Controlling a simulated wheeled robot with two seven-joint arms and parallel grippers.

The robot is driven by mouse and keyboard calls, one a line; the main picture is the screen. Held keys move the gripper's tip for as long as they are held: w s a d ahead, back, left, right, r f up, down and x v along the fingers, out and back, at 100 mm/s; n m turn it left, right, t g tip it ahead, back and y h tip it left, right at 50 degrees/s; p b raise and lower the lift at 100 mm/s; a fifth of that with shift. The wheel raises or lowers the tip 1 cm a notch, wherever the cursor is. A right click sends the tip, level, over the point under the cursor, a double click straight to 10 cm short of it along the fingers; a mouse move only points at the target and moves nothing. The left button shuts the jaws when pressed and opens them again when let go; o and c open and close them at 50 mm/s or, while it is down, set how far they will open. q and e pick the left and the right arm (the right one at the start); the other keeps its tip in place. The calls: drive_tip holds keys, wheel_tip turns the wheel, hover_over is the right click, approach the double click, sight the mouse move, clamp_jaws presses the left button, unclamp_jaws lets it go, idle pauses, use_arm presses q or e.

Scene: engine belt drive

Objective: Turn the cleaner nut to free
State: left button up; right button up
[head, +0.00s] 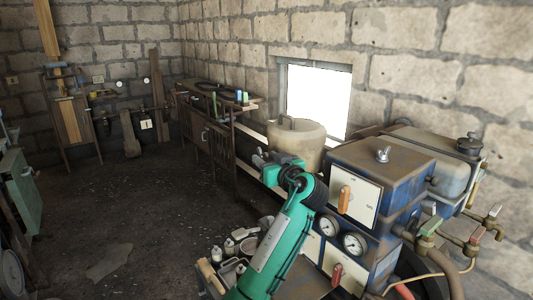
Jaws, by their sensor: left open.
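A small silver wing nut (383,154), the only part here that looks like the cleaner nut, stands on top of the blue engine housing (400,155). Whether it is tight or loose cannot be told. My left gripper (259,158) is at the end of the green arm, in front of the beige canister and well to the left of the nut. It is open and appears empty, touching nothing that I can make out. The fingers are small and dark, so their detail is hard to see. My right gripper is out of view.
The beige canister (297,138) stands just behind my left gripper. An orange handle (344,199) and two gauges (354,243) are on the housing front. Valves and pipes (474,238) stick out at right. Bottles (229,247) stand low at the front. The floor at left is mostly clear.

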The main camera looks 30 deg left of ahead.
use_arm(q)
drive_tip(key=shift+w+a, duration=0.2)
drive_tip(key=shift+a, duration=0.15)
drive_tip(key=shift+c, duration=0.4)
clamp_jaws()
drive_tip(key=shift+f+n+g+b, duration=0.3)
drive_tip(key=shift+g+b, duration=0.2)
drive_tip(key=shift+b, duration=0.4)
drive_tip(key=shift+w+d+r+n+g+y+b, duration=0.1)
drive_tip(key=shift+r+n+g+y+b, duration=0.1)
drive_tip(key=shift+n+g+y+b, duration=0.3)
drive_tip(key=shift+o, duration=0.4)
unclamp_jaws()
